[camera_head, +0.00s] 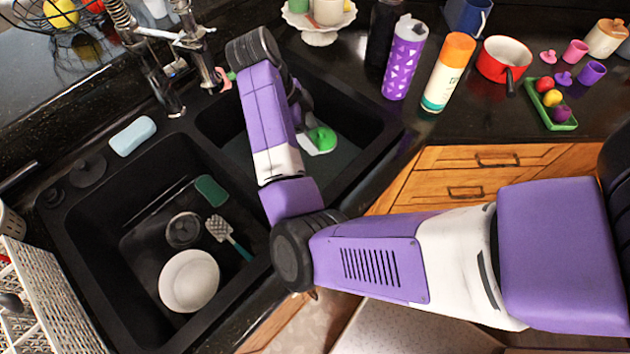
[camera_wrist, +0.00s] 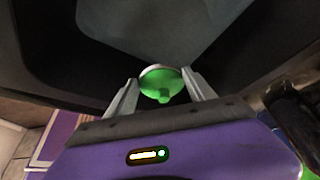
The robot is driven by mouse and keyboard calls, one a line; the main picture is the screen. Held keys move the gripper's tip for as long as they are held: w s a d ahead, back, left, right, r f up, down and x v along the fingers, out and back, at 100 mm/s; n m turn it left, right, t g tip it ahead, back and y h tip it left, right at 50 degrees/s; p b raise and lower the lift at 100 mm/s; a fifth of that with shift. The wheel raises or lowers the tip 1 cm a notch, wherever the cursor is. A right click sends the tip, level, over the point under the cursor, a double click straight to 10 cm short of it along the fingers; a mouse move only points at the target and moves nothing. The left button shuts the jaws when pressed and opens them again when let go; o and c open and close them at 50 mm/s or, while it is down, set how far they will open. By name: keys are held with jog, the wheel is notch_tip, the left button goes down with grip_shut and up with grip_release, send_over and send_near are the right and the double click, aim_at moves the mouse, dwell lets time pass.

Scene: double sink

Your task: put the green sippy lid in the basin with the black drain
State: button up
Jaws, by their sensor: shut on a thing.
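The green sippy lid (camera_head: 322,138) shows in the head view, over the right basin (camera_head: 350,112). In the wrist view the lid (camera_wrist: 161,84) sits between the two grey fingers of my gripper (camera_wrist: 160,76), which is shut on it. My arm hides part of the right basin, and I see no drain there. The left basin (camera_head: 100,240) holds a white bowl (camera_head: 190,281), a brush with a teal handle (camera_head: 228,237), a dark green item (camera_head: 211,190) and a round dark ring that may be a drain (camera_head: 183,230).
A divider separates the basins, partly under my arm. The faucet (camera_head: 160,85) stands behind them. A light blue sponge (camera_head: 132,136) lies on the back rim. A purple bottle (camera_head: 405,58), an orange-capped bottle (camera_head: 448,72) and a red pot (camera_head: 503,60) stand right of the sink.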

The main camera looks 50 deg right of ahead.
jog(key=shift+w+f, duration=0.15)
jog(key=shift+f, duration=0.7)
send_over(316, 182)
jog(key=w+a, duration=0.1)
notch_tip(316, 182, down, 15)
jog(key=shift+w+f, duration=0.1)
jog(key=shift+f, duration=2.05)
jog(key=shift+f, duration=0.1)
jog(key=shift+f, duration=0.15)
jog(key=o, duration=1.4)
jog(key=shift+o, duration=0.2)
jog(key=shift+w+r, duration=0.1)
jog(key=shift+r, duration=0.35)
jog(key=v, duration=1.1)
jog(key=shift+w+r+b, duration=0.15)
jog(key=shift+r+b, duration=0.1)
jog(key=shift+b, duration=0.05)
